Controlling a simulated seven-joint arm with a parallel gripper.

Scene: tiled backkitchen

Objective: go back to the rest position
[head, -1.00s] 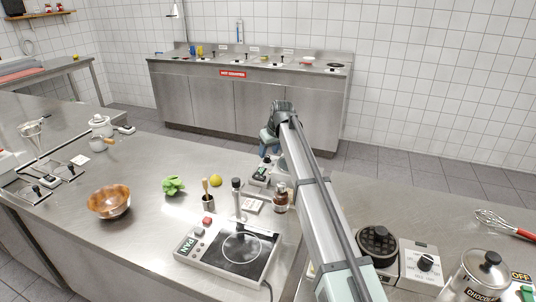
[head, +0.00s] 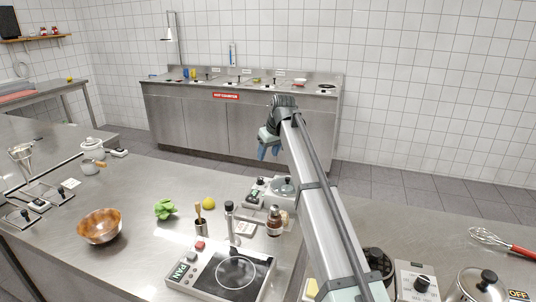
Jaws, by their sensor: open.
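My gripper (head: 269,148) is at the end of my arm, which reaches up and away over the steel counter (head: 140,214). It is raised above the counter's far edge, with the steel cabinets behind it in the picture. Its blue fingers point down and hold nothing that I can see.
A hot plate (head: 235,272) with an upright black-topped handle is left of my arm. A wooden bowl (head: 100,226), green leaves (head: 165,209) and a lemon (head: 209,203) lie further left.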

